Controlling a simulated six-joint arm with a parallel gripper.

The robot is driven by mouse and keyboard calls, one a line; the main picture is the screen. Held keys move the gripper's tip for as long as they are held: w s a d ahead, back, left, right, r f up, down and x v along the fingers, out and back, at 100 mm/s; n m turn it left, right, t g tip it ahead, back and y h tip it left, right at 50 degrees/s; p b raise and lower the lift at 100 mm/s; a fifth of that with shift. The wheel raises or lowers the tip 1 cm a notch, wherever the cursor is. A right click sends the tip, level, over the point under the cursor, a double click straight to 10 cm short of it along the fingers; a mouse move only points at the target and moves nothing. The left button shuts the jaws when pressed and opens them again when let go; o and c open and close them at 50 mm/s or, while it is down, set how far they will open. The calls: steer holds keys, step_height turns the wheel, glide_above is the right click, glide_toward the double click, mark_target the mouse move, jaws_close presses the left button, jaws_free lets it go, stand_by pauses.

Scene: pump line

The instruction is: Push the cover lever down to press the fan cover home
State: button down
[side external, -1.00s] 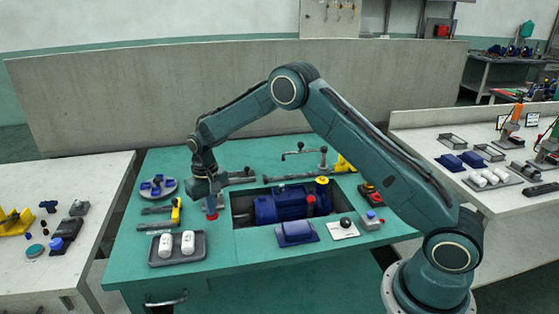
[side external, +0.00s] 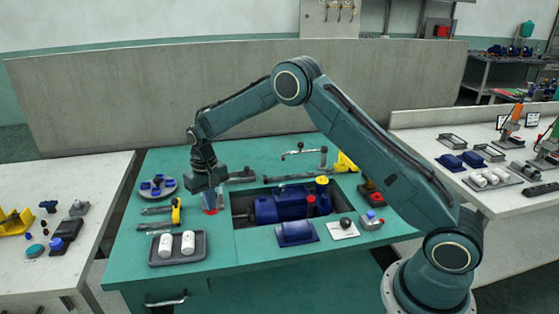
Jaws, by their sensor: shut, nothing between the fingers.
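The blue motor-pump unit (side external: 290,204) lies in the recess in the green bench top. Its left end, where a fan cover would sit, is too small to make out clearly. A thin horizontal lever with dark ends (side external: 300,152) stands on the bench behind the recess; I cannot tell for sure that it is the cover lever. My gripper (side external: 210,190) is shut and empty, pointing down left of the recess. The fingertips are mostly hidden.
A dark tray (side external: 178,250) with two white cylinders stands at the front left. A round grey dish (side external: 158,187) with blue parts and a yellow-handled tool (side external: 176,211) lie at the left. A blue cover-like part (side external: 296,233) sits in front of the recess.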

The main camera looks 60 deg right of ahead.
steer(key=shift+r, duration=0.35)
steer(key=shift+w+r, duration=0.1)
steer(key=shift+r, duration=0.05)
steer(key=shift+w+d+r, duration=0.1)
steer(key=shift+d+r, duration=0.05)
steer(key=shift+r, duration=0.4)
steer(key=shift+w+d+r, duration=0.15)
steer(key=shift+r, duration=0.35)
steer(key=shift+r, duration=0.1)
step_height(320, 180, up, 5)
steer(key=shift+f, duration=0.1)
stand_by(0.6)
